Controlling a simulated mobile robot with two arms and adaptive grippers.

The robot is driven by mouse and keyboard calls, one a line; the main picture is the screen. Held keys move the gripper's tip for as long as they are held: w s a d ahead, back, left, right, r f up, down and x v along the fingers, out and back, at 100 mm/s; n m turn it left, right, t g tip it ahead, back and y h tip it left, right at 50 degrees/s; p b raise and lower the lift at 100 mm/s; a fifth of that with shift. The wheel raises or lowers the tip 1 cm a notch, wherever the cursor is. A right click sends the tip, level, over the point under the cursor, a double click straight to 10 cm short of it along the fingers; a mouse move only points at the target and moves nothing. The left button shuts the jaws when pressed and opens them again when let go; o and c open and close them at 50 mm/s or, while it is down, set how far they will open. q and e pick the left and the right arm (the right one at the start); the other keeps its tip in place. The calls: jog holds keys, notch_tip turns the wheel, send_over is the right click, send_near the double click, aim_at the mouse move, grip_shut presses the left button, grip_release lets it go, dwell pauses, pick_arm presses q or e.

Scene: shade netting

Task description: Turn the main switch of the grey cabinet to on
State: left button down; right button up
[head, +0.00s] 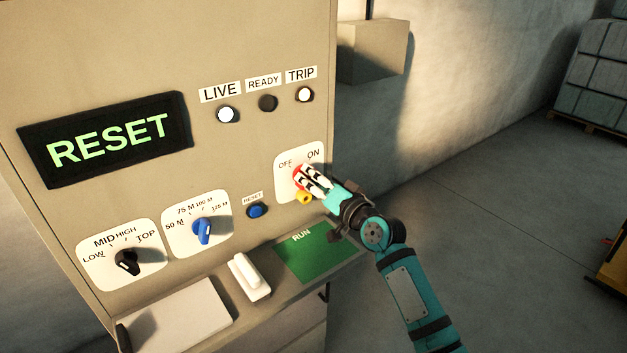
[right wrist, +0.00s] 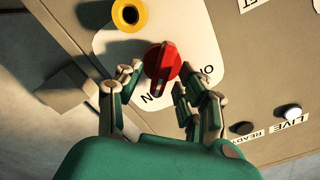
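The grey cabinet (head: 230,50) fills the left and middle of the head view. Its main switch is a red knob (right wrist: 162,65) on a white plate marked OFF and ON; in the head view (head: 298,174) my fingers partly cover it. In the wrist view one end of the knob's bar points towards the ON lettering. My right gripper (head: 310,179) is at the switch, its fingers spread either side of the knob in the wrist view (right wrist: 155,88), with gaps visible. I cannot tell whether any fingertip touches it. My left gripper is not in view.
A yellow ring-shaped part (head: 304,198) sits just below the switch. The display (head: 108,139) reads RESET. The LIVE (head: 227,115) and TRIP (head: 305,95) lamps look white, READY (head: 268,103) dark. A blue button (head: 257,211) and a ledge lie nearby.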

jog(key=v, duration=1.2)
